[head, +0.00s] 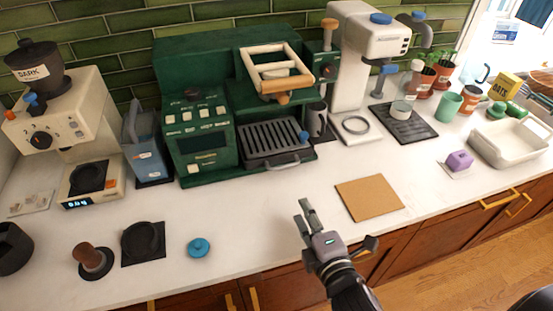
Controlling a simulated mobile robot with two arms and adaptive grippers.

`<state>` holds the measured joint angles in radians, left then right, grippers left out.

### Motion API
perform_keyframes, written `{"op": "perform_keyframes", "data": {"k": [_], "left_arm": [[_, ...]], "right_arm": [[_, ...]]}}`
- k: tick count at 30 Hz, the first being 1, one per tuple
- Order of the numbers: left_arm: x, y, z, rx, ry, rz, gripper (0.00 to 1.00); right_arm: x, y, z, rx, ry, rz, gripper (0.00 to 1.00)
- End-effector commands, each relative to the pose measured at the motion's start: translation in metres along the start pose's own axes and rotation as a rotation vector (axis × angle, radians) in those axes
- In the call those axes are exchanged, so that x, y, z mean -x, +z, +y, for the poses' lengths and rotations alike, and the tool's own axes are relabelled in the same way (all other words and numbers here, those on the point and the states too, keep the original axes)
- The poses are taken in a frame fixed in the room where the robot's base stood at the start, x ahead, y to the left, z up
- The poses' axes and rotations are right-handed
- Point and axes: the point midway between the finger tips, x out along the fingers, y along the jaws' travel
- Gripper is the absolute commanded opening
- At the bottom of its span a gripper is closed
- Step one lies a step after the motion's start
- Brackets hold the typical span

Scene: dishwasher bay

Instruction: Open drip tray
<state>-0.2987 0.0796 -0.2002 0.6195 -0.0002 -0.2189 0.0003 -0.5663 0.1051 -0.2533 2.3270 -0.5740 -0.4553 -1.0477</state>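The drip tray (272,138) is a black slatted tray low in the front of the green coffee machine (205,135). A grey bar handle (283,162) is on its front edge, just above the white counter. The tray looks seated in the machine. My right gripper (337,223) is at the front edge of the counter, below and right of the tray handle and well apart from it. Its fingers are spread and nothing is between them. My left gripper is not in view.
A brown board (369,198) lies on the counter right of the clear space before the drip tray. A blue lidded piece (199,248) and a tamper (91,260) are at the front left. A white grinder (365,50) and a black mat (405,125) stand to the right.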

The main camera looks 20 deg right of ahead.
Motion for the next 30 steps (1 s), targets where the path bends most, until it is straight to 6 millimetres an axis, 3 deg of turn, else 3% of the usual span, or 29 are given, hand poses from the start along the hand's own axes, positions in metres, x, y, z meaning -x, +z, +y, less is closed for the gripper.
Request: {"op": "perform_keyframes", "data": {"k": [8,24,30], "left_arm": [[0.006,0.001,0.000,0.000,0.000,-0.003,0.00],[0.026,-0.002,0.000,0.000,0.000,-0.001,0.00],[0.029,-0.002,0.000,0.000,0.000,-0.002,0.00]], "right_arm": [[-0.019,0.000,0.002,0.000,0.002,0.000,0.29],[-0.134,0.000,0.002,-0.002,0.001,-0.001,0.29],[-0.163,0.000,0.001,-0.002,0.000,-0.001,0.29]]}}
